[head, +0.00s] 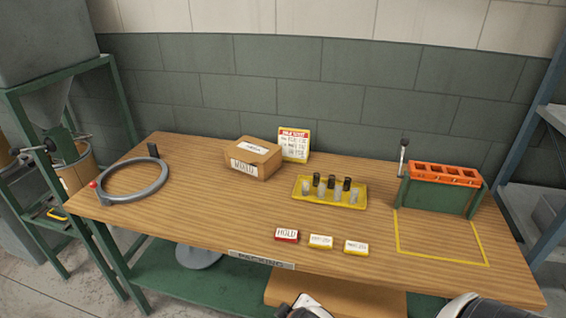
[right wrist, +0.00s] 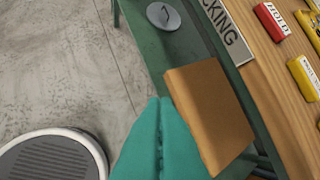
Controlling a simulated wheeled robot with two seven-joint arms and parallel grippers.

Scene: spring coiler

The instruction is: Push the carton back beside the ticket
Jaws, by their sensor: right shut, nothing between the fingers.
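The carton (head: 268,166) is a brown box with white labels on its top and front. It sits upright toward the back of the wooden table, set at an angle. The ticket (head: 294,146), a yellow-framed card with a red header, stands just behind it and to its right. I cannot tell whether they touch. My right gripper (right wrist: 164,103) has teal fingers, shut with nothing between them. In the right wrist view it is off the table's front side, away from the carton, which is outside that view. My left gripper is not in view.
A yellow tray (head: 299,197) of small cylinders lies right of the carton. Several small tags, including a red one (head: 287,236), lie near the front edge. A grey ring (head: 133,195) is at left, an orange-topped rack (head: 439,194) at right. A brown box (right wrist: 207,105) sits below the table.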

